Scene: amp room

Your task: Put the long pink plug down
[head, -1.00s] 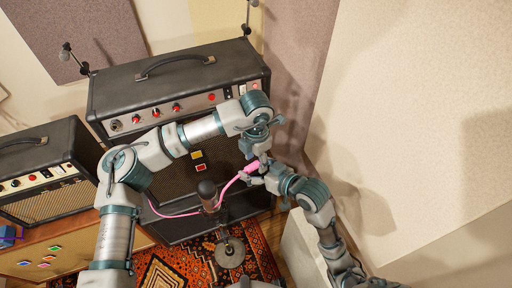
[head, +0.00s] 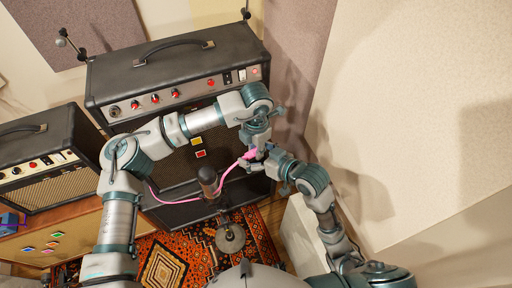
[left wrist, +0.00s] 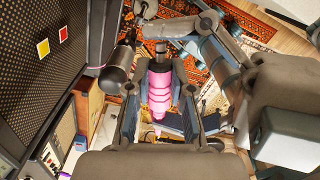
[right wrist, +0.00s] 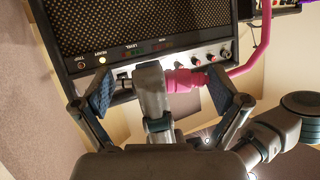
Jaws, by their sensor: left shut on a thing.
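The long pink plug (head: 249,155), with its pink cable running down to the left, is high in front of the large amp. My left gripper (head: 256,150) is shut on it. In the left wrist view the ribbed pink body (left wrist: 159,88) lies between the two left fingers. My right gripper (head: 264,168) is close beside the plug. In the right wrist view its fingers (right wrist: 160,92) stand wide apart, with the plug (right wrist: 183,80) and a finger of my left gripper between them. Whether the right fingers touch the plug is unclear.
The large amp (head: 180,75) has a row of knobs and jacks along its front panel. A smaller amp (head: 40,160) stands at left. A microphone on a stand (head: 208,182) is below the plug. A patterned rug (head: 165,262) covers the floor; a pale wall is at right.

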